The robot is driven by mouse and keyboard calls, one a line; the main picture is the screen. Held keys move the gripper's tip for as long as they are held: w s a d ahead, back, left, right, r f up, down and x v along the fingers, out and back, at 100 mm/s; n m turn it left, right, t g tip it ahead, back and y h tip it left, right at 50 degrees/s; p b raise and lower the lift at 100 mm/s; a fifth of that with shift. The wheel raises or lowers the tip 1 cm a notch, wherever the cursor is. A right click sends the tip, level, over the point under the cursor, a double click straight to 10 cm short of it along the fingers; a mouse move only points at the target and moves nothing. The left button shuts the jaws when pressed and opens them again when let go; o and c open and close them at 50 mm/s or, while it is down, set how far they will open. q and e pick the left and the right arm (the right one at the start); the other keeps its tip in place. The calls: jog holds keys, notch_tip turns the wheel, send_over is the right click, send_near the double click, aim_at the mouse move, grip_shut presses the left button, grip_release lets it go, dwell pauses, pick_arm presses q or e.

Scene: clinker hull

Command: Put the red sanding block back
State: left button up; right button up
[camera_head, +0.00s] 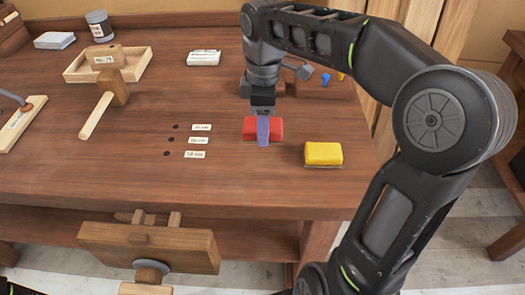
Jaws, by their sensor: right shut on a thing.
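The red sanding block (276,129) is at the right-middle part of the wooden workbench (110,180). My right gripper (263,138) points down over it and is shut on it, with a bluish-purple finger across the block's near face. The finger hides the block's middle. I cannot tell whether the block touches the bench top or hangs just above it. My left gripper is not in view.
A yellow block (323,153) lies right of the red one. Three small labels (198,140) beside dark holes are to the left. A vise (150,245) juts from the front.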

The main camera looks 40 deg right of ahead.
send_over(263, 157)
notch_tip(263, 157, down, 4)
jog(key=shift+s+f, duration=0.1)
jog(key=shift+f, duration=0.1)
notch_tip(263, 157, down, 4)
jog(key=shift+r, duration=0.25)
jog(key=shift+f, duration=0.15)
jog(key=o, duration=1.3)
